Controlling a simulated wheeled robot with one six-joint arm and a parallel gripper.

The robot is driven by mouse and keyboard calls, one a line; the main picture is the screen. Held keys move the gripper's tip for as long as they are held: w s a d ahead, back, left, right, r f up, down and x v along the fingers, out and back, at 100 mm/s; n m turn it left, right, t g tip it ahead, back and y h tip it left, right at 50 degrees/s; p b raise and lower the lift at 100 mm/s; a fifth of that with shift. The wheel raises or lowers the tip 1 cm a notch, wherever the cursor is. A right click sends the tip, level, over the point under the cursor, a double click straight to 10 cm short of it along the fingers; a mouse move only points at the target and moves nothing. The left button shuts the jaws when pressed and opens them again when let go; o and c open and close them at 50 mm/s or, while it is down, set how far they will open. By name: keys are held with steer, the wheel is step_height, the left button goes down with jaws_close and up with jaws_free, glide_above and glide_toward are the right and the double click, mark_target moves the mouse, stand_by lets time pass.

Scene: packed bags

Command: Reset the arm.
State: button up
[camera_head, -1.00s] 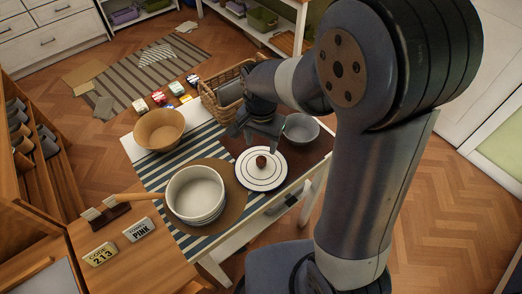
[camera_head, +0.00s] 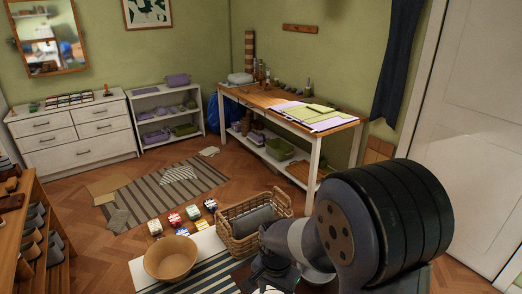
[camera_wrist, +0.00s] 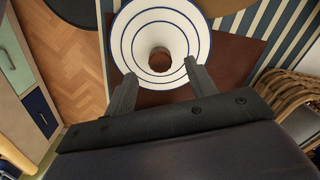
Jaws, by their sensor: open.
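My gripper (camera_wrist: 160,70) is open and empty, pointing down over a round white lid (camera_wrist: 185,25) with dark blue rings. In the wrist view the lid's brown knob (camera_wrist: 160,60) shows between the two fingertips. I cannot tell the exact height of the fingers above it. In the head view my gripper (camera_head: 266,276) is low in the picture, beside a wicker basket, with its fingertips largely cut off. My arm fills the lower right there.
The wicker basket (camera_head: 241,238) holds a grey item, close to my arm. Several small colored packs lie behind.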

step_height(320, 180, down, 5)
steer(key=shift+f, duration=0.1)
steer(key=shift+n+p, duration=0.4)
steer(key=shift+n, duration=1)
steer(key=shift+m, duration=0.3)
